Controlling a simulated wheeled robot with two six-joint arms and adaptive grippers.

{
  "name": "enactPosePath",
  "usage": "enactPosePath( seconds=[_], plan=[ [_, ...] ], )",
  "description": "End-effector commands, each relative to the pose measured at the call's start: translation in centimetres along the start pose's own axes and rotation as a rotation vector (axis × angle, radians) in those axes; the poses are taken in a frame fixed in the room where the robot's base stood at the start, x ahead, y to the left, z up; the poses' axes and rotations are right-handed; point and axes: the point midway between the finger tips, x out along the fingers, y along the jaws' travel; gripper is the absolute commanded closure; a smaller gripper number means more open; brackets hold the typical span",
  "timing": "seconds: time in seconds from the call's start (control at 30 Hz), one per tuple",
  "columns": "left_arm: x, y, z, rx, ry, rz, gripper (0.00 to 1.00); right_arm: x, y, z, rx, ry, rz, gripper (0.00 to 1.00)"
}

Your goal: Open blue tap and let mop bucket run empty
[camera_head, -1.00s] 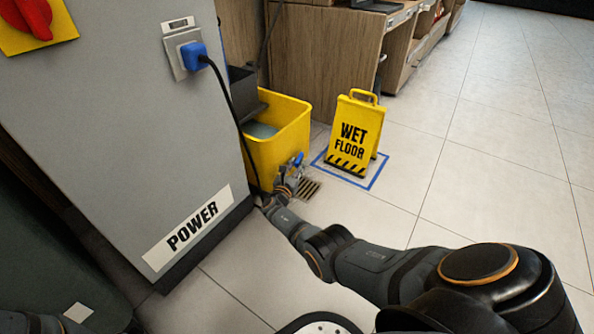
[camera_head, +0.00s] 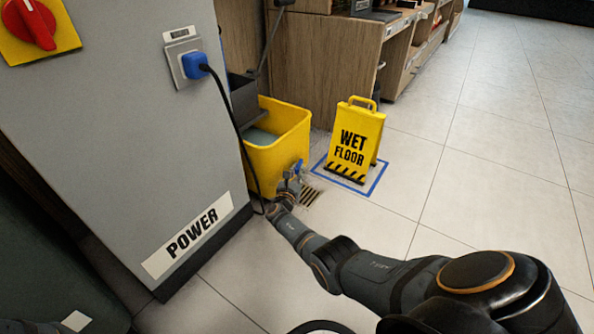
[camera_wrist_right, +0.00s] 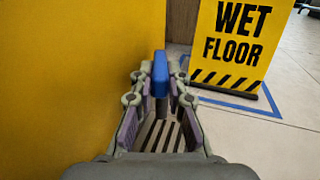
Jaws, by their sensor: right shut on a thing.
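The yellow mop bucket (camera_head: 285,152) stands beside the grey power cabinet, with greyish water (camera_head: 262,136) inside. Its blue tap (camera_head: 298,167) is low on the near right side, above the floor drain. My right gripper (camera_head: 291,184) is at the tap. In the right wrist view, the blue tap handle (camera_wrist_right: 160,76) stands upright between the fingertips of my right gripper (camera_wrist_right: 158,92), which is shut on it. The bucket wall (camera_wrist_right: 70,70) fills the left of that view. The tap's spout is hidden, and no water stream shows. My left gripper is out of view.
A floor drain grate (camera_head: 311,194) lies below the tap; its slots (camera_wrist_right: 160,134) show under the fingers. A yellow wet floor sign (camera_head: 354,142) stands inside a blue floor outline to the right. The grey cabinet (camera_head: 130,130) is at left, with a black cable hanging down.

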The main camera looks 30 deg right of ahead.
Motion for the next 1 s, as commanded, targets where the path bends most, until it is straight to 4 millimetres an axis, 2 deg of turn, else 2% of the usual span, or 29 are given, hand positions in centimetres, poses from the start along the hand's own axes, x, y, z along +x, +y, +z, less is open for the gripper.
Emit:
enactPosePath(
  seconds=[0.1, 0.23, 0.6, 1.0],
  plan=[
    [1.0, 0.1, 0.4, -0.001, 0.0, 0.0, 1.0, -0.1, -0.4, 0.2, -0.004, 0.001, 0.065, 1.0],
    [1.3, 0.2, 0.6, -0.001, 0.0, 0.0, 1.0, -0.1, -0.7, 0.0, -0.004, 0.001, 0.165, 1.0],
    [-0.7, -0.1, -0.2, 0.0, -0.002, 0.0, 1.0, 0.2, -1.2, -0.4, -0.005, 0.001, 0.445, 1.0],
    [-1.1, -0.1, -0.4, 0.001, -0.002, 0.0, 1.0, 0.4, -1.4, -0.2, -0.003, 0.004, 0.579, 1.0]
  ],
)
